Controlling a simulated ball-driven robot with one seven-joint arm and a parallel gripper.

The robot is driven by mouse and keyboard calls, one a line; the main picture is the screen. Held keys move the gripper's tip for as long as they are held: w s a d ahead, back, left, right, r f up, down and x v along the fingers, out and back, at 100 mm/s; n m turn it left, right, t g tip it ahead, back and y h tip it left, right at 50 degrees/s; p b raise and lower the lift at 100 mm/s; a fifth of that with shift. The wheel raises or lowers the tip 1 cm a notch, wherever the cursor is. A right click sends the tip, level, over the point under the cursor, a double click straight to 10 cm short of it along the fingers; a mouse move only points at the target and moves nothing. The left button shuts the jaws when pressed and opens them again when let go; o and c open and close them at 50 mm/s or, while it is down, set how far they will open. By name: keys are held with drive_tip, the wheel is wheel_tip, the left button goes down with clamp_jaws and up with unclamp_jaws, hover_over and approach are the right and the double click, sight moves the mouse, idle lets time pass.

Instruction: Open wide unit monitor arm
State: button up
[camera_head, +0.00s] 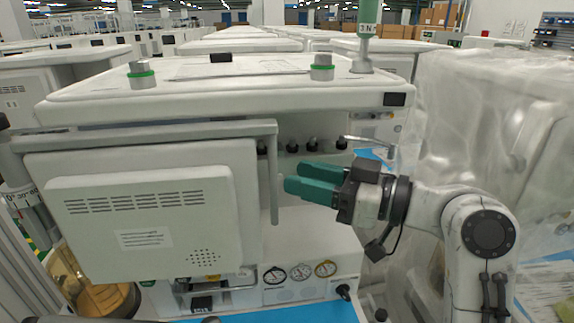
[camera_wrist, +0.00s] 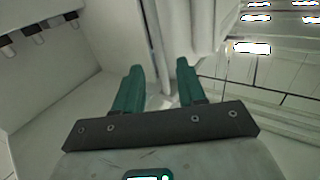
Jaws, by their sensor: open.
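The wide unit is a white anaesthesia cart (camera_head: 220,95) in front of me. Its monitor (camera_head: 140,225), seen from the back with vents and a label, hangs at the left under the top shelf. The monitor arm (camera_head: 150,135) is a grey bar along the monitor's top edge, with a vertical rod (camera_head: 273,185) at its right end. My gripper (camera_head: 284,182) has green fingers and is open, close to the right of this rod. In the wrist view the fingers (camera_wrist: 160,78) are apart, and a pale vertical rod (camera_wrist: 155,45) shows between them. I cannot tell whether they touch it.
Pressure gauges (camera_head: 300,271) sit low on the cart front, above a blue surface (camera_head: 290,312). Black knobs (camera_head: 312,144) line the recess behind my gripper. A plastic-wrapped unit (camera_head: 490,130) stands close on the right. More carts fill the background.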

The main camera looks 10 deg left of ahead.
drive_tip(key=shift+p+x, duration=0.4)
drive_tip(key=shift+x, duration=1.45)
drive_tip(key=shift+c, duration=0.3)
clamp_jaws()
